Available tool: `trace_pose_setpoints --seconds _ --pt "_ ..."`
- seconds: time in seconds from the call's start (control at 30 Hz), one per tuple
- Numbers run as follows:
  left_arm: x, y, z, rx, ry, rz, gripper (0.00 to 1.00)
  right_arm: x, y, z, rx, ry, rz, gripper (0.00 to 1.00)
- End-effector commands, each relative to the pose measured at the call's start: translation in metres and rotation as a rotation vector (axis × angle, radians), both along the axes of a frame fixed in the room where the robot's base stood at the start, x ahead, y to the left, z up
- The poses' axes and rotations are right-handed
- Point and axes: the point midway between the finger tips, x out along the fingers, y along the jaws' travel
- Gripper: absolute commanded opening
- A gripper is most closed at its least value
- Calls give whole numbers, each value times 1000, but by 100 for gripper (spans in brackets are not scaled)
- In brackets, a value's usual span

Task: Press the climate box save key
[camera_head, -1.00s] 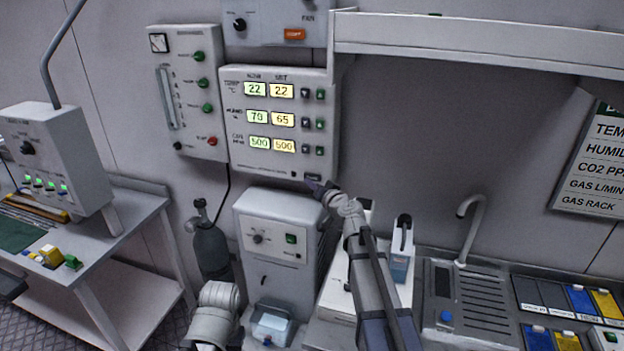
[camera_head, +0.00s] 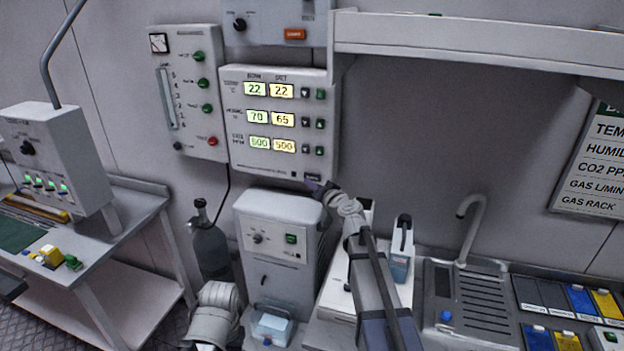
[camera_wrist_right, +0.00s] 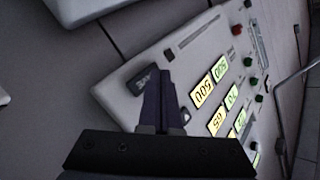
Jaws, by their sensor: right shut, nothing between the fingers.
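The climate box (camera_head: 236,160) is a pale panel on the wall with three rows of lit displays and small dark keys. Its dark save key (camera_head: 312,177) sits at the lower right corner. In the right wrist view the save key (camera_wrist_right: 141,83) shows its label beside my fingertips. My right gripper (camera_head: 318,187) is shut and empty, with its tips at the key's lower edge in the head view. In the right wrist view the gripper (camera_wrist_right: 154,72) partly overlaps the key's edge; whether it touches the key I cannot tell. My left gripper is not in view.
A shelf (camera_head: 480,42) juts out right of the climate box. A flow panel (camera_head: 210,150) is close on its left. A white machine (camera_head: 262,215) stands below, near my right arm. A sink (camera_head: 475,300) lies to the right.

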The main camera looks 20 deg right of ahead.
Motion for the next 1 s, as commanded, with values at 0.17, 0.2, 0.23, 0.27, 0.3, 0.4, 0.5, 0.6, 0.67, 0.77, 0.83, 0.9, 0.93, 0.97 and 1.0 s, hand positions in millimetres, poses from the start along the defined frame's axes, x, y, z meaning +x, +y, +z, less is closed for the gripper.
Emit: trace_pose_setpoints --seconds 0.17,0.2,0.23,0.27,0.3,0.4,0.5,0.6,0.67,0.77,0.83,0.9,0.93,0.97,1.0 --pt "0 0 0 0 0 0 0 1 -1 0 0 0 0 0" --pt "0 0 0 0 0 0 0 2 -1 0 0 0 0 0" --pt "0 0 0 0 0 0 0 3 -1 0 0 0 0 0" --pt "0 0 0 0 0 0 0 3 -2 0 0 0 0 0" --pt "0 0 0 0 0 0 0 5 -3 0 0 0 0 0" --pt "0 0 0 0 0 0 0 7 -5 0 0 0 0 0" --pt "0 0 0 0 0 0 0 7 -5 0 0 0 0 0" --pt "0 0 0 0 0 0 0 7 -5 0 0 0 0 0" --pt "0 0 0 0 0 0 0 7 -5 0 0 0 0 0" --pt "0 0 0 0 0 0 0 7 -5 0 0 0 0 0" --pt "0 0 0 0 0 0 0 8 -5 0 0 0 0 0" --pt "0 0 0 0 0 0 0 8 -5 0 0 0 0 0" --pt "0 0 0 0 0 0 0 8 -5 0 0 0 0 0" --pt "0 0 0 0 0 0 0 8 -6 0 0 0 0 0" --pt "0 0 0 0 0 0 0 9 -6 0 0 0 0 0"
